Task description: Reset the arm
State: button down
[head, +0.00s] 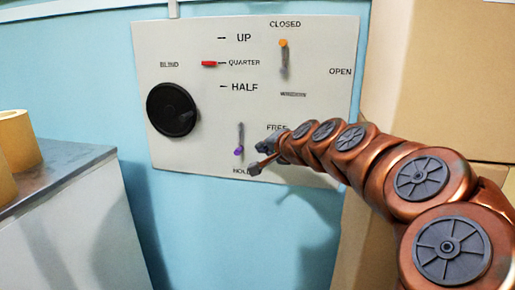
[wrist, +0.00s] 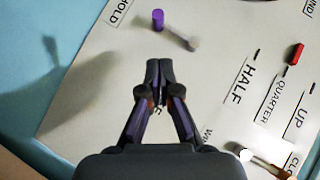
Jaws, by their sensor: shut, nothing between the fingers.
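My gripper (head: 256,168) is shut and empty in front of the lower right part of a white panel (head: 205,100). Its closed fingertips (wrist: 159,66) point over the bare panel in the wrist view. A lever with a purple end (head: 238,151) has that end down towards the HOLD label, left of my gripper. The purple end (wrist: 158,19) shows beyond the fingertips in the wrist view, apart from them. A lever with an orange end (head: 283,43) has that end up near CLOSED. A red pointer (head: 209,64) sits at QUARTER. A black round knob (head: 172,110) is at the left, below BLIND.
The panel hangs on a light blue wall (head: 80,70). Stacked cardboard boxes (head: 440,80) stand at the right, close behind my arm. A grey-topped counter (head: 60,178) with tan rolls (head: 18,140) is at the left. Space before the panel's left half is clear.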

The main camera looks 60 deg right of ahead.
jog(key=shift+s+a+r, duration=0.15)
jog(key=shift+s, duration=0.1)
dwell(0.5)
jog(key=w+a+f+n+g+y, duration=0.1)
jog(key=w+a+f+n+y, duration=0.25)
jog(key=a, duration=0.55)
jog(key=w+a+f+n+g+y, duration=0.1)
jog(key=w+a+f+n+y, duration=0.3)
jog(key=a, duration=0.5)
jog(key=s+a+f+n+g+y, duration=0.1)
jog(key=s+a+f+n+g, duration=0.15)
jog(key=a+f, duration=0.5)
jog(key=s+a+f+n+g+y, duration=0.1)
jog(key=a+f+n+g, duration=0.25)
jog(key=a, duration=0.75)
jog(key=s+a+f+n+g+h, duration=0.2)
jog(key=s+a+f+n+g, duration=0.15)
jog(key=s, duration=0.55)
jog(key=s+a+f+n+g+h, duration=0.15)
jog(key=s+g, duration=0.25)
jog(key=s, duration=0.4)
notch_tip(320, 180, up, 18)
jog(key=t+p, duration=0.1)
jog(key=p, duration=1.6)
jog(key=shift+w+a+n+t+y+p, duration=0.15)
jog(key=shift+w+n+t+y+p, duration=0.1)
jog(key=shift+n+t+y+p, duration=0.1)
